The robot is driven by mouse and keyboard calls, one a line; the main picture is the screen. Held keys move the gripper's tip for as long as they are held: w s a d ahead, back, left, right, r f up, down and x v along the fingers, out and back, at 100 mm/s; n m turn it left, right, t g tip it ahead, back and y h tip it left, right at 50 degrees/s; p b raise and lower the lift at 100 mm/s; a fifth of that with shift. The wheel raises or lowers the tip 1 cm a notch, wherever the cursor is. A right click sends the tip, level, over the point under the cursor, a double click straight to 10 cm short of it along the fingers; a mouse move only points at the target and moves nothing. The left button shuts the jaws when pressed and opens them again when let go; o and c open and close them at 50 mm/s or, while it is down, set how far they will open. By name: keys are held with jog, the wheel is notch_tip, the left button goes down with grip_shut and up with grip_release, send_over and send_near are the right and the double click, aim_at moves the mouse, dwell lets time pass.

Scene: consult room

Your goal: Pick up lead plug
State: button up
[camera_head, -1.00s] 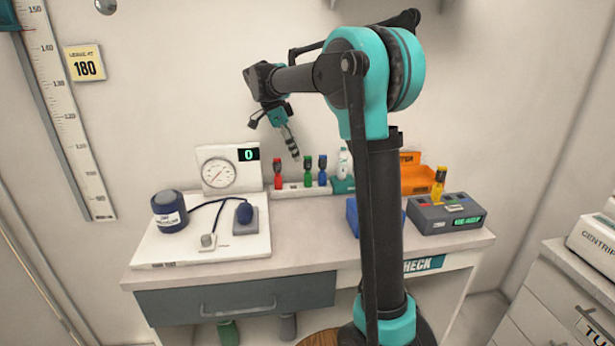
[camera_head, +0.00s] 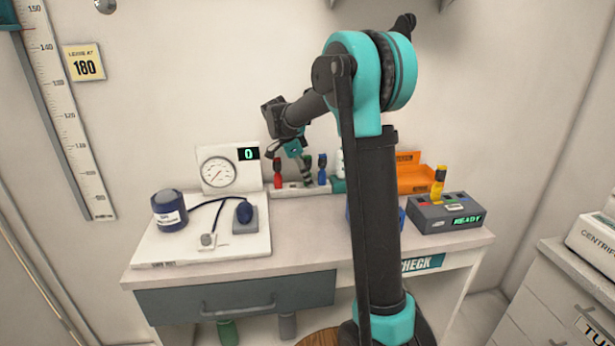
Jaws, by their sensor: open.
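Coloured lead plugs stand upright in a pale rack (camera_head: 290,191) at the back of the desk: a red plug (camera_head: 277,174), a green plug mostly hidden behind my gripper, and a blue plug (camera_head: 322,170). A yellow plug (camera_head: 438,184) stands in the grey box (camera_head: 446,213) on the right. My gripper (camera_head: 307,180) is open and points down at the rack, in front of the green plug and between the red and blue ones. Whether its fingers touch or surround the green plug cannot be told.
A gauge with a display (camera_head: 232,170) and a blue cuff bulb set on a white board (camera_head: 170,240) fill the left of the desk. An orange tray (camera_head: 412,178) stands at the back right. A blue object and a white bottle are partly hidden by my arm.

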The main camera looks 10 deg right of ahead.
grip_shut()
dwell(0.3)
jog(key=shift+r, duration=0.15)
notch_tip(320, 180, up, 24)
dwell(1.2)
